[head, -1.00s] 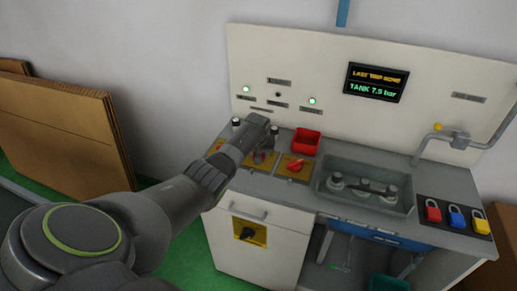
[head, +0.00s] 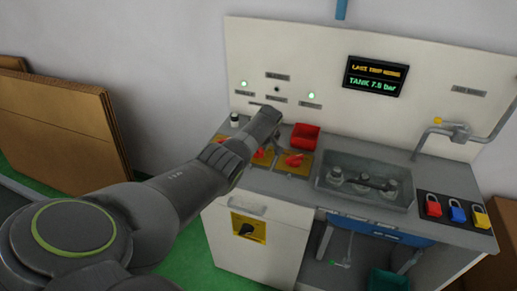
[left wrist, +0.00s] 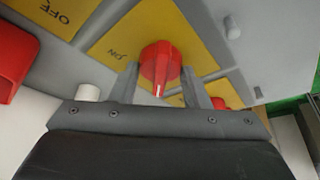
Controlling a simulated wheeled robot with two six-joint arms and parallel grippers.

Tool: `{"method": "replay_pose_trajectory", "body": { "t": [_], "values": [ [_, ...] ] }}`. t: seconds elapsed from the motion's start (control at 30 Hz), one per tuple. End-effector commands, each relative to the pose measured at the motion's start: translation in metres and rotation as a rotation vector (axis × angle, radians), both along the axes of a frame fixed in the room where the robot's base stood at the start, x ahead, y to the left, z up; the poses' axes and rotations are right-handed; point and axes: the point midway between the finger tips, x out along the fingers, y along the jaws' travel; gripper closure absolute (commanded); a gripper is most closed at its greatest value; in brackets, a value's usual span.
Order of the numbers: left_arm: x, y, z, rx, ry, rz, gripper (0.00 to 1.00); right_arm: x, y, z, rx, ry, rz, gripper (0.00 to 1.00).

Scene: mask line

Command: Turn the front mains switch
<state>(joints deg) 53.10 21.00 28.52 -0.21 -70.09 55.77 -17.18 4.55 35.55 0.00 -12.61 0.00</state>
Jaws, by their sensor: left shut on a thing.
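In the left wrist view a round red switch knob (left wrist: 160,62) with a white pointer line sits on a yellow plate (left wrist: 112,48) with a label. My left gripper (left wrist: 158,76) is shut on this knob, a finger on each side. The head view shows two red knobs on yellow plates on the worktop, one beside my wrist (head: 262,157) and one to its right (head: 292,158). My forearm hides the fingertips there, so I cannot tell which knob is held. A black switch on a yellow plate (head: 248,228) is on the cabinet front. My right gripper is not in view.
A red bin (head: 305,136) stands behind the knobs. A grey tray (head: 322,188) with fittings and coloured padlocks (head: 456,211) lie to the right. A pale panel (head: 310,60) with lamps and a display rises behind. Cardboard sheets (head: 60,130) lean at the left.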

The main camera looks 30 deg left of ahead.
Motion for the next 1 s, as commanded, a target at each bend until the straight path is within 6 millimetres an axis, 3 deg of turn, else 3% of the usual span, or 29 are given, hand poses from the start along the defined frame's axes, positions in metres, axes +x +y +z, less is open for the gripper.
{"method": "replay_pose_trajectory", "body": {
  "t": [0.33, 0.37, 0.5, 0.8, 1.0],
  "values": [
    [0.001, 0.000, 0.001, 0.000, -0.003, 0.004, 0.81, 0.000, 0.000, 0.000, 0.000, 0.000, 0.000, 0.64],
    [0.001, 0.000, 0.001, -0.001, -0.003, 0.004, 0.55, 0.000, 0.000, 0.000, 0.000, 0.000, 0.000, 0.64],
    [0.000, 0.000, 0.001, 0.000, -0.003, 0.003, 0.37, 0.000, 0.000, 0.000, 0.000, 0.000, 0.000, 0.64],
    [0.000, 0.000, 0.001, -0.001, -0.001, 0.003, 0.37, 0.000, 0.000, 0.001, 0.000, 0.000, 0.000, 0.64],
    [-0.002, -0.004, 0.012, 0.000, -0.002, 0.001, 0.37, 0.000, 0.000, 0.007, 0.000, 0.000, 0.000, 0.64]
  ]
}}
